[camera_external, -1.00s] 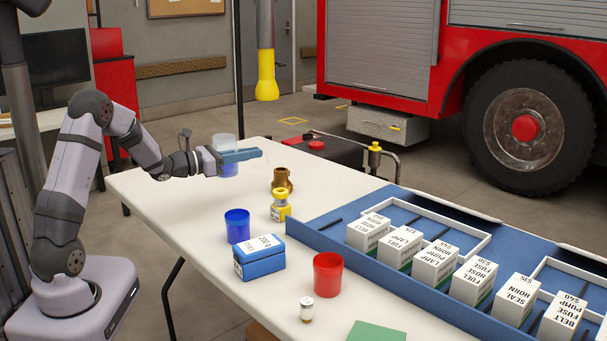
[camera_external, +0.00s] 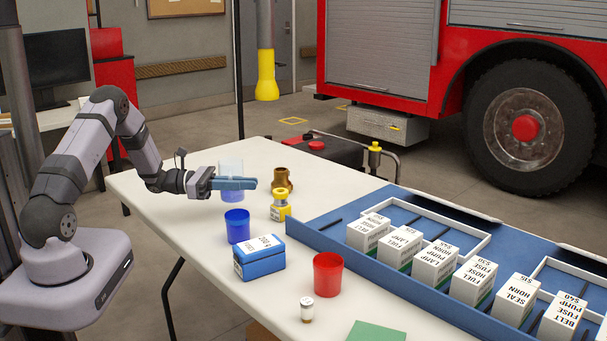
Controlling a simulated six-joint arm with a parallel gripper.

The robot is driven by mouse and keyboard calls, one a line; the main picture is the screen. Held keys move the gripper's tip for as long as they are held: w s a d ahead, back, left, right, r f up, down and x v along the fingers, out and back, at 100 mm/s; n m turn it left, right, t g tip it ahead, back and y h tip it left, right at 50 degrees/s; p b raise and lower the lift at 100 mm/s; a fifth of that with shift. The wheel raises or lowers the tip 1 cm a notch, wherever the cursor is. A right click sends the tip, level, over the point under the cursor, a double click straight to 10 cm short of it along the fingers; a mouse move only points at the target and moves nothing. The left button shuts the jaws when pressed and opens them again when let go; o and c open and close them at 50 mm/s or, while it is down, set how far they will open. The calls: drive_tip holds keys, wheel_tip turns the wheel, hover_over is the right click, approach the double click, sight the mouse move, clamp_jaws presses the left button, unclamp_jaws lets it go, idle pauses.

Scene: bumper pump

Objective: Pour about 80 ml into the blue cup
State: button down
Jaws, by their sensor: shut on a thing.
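The blue cup (camera_external: 237,227) stands upright on the white table, left of the middle. My gripper (camera_external: 238,184) is shut on a clear container (camera_external: 231,166) with blue at its lower part. The container is upright, just behind and above the blue cup in the picture. The gripper's fingers hide part of it. I cannot tell whether its base touches the table. The liquid level inside it is hard to make out, and the inside of the blue cup shows no clear contents.
Near the cup are a brass fitting (camera_external: 282,181), a yellow-capped item (camera_external: 280,205), a blue box (camera_external: 259,258), a red cup (camera_external: 328,274) and a small vial (camera_external: 307,309). A blue tray (camera_external: 330,241) with several white boxes fills the right. The table's far left is clear.

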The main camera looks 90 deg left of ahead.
drive_tip(key=s+d+m+h, duration=0.1)
drive_tip(key=d, duration=0.1)
drive_tip(key=s+d+f+m+h+p, duration=0.1)
drive_tip(key=d+h, duration=0.1)
drive_tip(key=d+h+p, duration=0.1)
drive_tip(key=d, duration=0.1)
drive_tip(key=shift+s+f+m+g, duration=0.15)
drive_tip(key=shift+s+m+g, duration=0.15)
drive_tip(key=shift+s+m, duration=0.1)
drive_tip(key=shift+p, duration=0.3)
drive_tip(key=shift+w+d+r+m+g+p, duration=0.2)
drive_tip(key=shift+d+r+m+g+p, duration=0.15)
drive_tip(key=shift+m+g+p, duration=0.25)
drive_tip(key=m+g+y, duration=0.1)
drive_tip(key=m, duration=0.1)
drive_tip(key=r+m+g+y+p, duration=0.1)
drive_tip(key=g+y, duration=0.1)
drive_tip(key=m+g+y+p, duration=0.1)
drive_tip(key=m+g, duration=0.1)
drive_tip(key=shift+w+d+r+m+y, duration=0.2)
drive_tip(key=shift+d+m+y, duration=0.1)
drive_tip(key=shift+y, duration=0.1)
drive_tip(key=shift+s+a+r+m+g+y+b, duration=0.1)
drive_tip(key=shift+s+a+m+g+y+b, duration=0.15)
drive_tip(key=shift+a+m+y, duration=0.15)
drive_tip(key=shift+s+a+r+m+g+y+b, duration=0.15)
drive_tip(key=shift+a+m+g+y, duration=0.15)
drive_tip(key=shift+y, duration=0.2)
idle(1.7)
